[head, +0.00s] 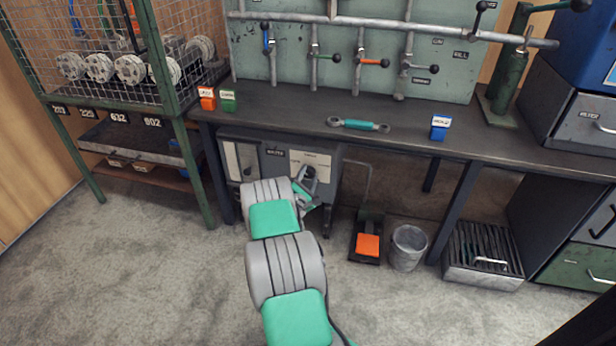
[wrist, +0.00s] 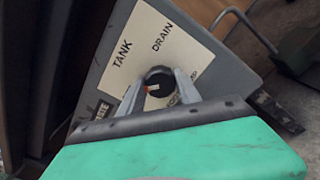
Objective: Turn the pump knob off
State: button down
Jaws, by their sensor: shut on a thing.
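A round black knob (wrist: 158,80) with a light pointer mark and an orange tip sits on a cream plate (wrist: 160,45) lettered TANK and DRAIN. Further lettering on the plate is partly hidden by my fingers. The pointer mark's orange end lies towards the left in the wrist view. My gripper (wrist: 157,88) is shut on the knob, one finger on each side. In the head view my gripper (head: 308,178) is at the front of the grey cabinet (head: 275,160) under the bench, by the cream plate (head: 312,160). The knob itself is hidden there.
The bench (head: 300,112) overhangs the cabinet. To its right on the floor are an orange pedal (head: 368,245), a grey bucket (head: 408,247) and a slatted crate (head: 483,255). A wire cage rack (head: 110,60) stands left. Floor in front is open.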

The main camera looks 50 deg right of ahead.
jog(key=shift+n, duration=1.2)
jog(key=c, duration=0.8)
grip_release()
jog(key=shift+c, duration=0.2)
jog(key=p+v, duration=0.2)
jog(key=v, duration=0.5)
jog(key=shift+s+a, duration=0.2)
jog(key=shift+a, duration=0.2)
